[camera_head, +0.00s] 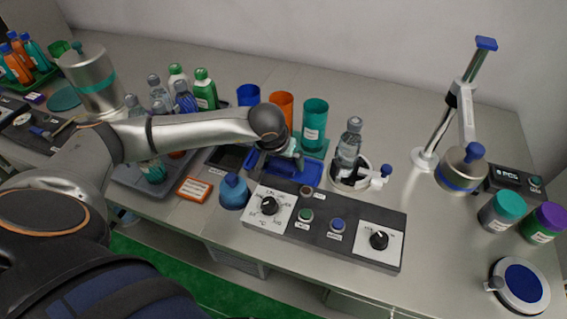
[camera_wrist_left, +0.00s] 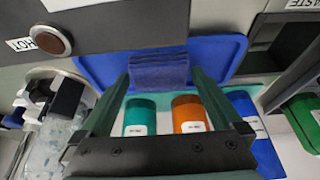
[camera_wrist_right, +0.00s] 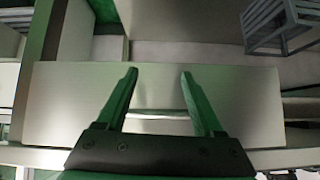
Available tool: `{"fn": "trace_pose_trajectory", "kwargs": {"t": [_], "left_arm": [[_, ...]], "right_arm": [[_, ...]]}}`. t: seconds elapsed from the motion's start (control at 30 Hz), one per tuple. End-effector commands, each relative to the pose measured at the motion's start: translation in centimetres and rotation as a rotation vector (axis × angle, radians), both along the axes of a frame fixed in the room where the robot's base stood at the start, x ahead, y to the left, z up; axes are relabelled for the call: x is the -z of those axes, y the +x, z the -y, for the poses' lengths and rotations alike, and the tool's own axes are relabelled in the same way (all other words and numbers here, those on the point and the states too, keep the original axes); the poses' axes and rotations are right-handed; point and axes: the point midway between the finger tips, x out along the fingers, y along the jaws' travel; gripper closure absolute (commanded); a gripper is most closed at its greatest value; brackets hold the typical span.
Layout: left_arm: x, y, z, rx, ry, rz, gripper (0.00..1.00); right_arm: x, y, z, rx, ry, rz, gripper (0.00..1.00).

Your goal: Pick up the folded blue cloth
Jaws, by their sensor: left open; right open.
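The folded blue cloth (camera_wrist_left: 158,70) lies on a blue tray (camera_wrist_left: 105,68) in the left wrist view. The tray also shows in the head view (camera_head: 312,174), where my gripper and forearm largely cover the cloth. My left gripper (camera_wrist_left: 160,75) is open, pointing down over the tray, with one fingertip at each side of the cloth. I cannot tell how far above the tray the tips are. My right gripper (camera_wrist_right: 158,74) is open and empty in the right wrist view, with no cloth near it; it is outside the head view.
Teal (camera_head: 314,121) and orange (camera_head: 282,106) cups stand just behind the tray. A clear bottle (camera_head: 348,147) in a round holder stands at its right. A control panel with knobs (camera_head: 325,223) lies in front. A blue squat bottle (camera_head: 233,191) stands front left.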

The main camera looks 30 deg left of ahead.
Motion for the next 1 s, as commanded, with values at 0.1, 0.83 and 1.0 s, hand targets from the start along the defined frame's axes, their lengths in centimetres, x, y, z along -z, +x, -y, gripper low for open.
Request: {"fn": "trace_pose_trajectory", "kwargs": {"t": [0.1, 0.83, 1.0], "left_arm": [[0.03, 0.01, 0.0, 0.0, 0.0, 0.0, 0.0], [-0.07, 0.02, -0.03, -0.001, 0.0, 0.001, 0.67], [-0.11, 0.03, -0.02, -0.001, 0.0, 0.001, 0.67]], "right_arm": [[0.08, -0.1, 0.05, 0.001, -0.001, -0.003, 0.31], [0.18, -0.22, 0.11, 0.002, -0.002, -0.007, 0.31], [0.19, -0.22, 0.11, 0.002, -0.002, -0.007, 0.31]]}}
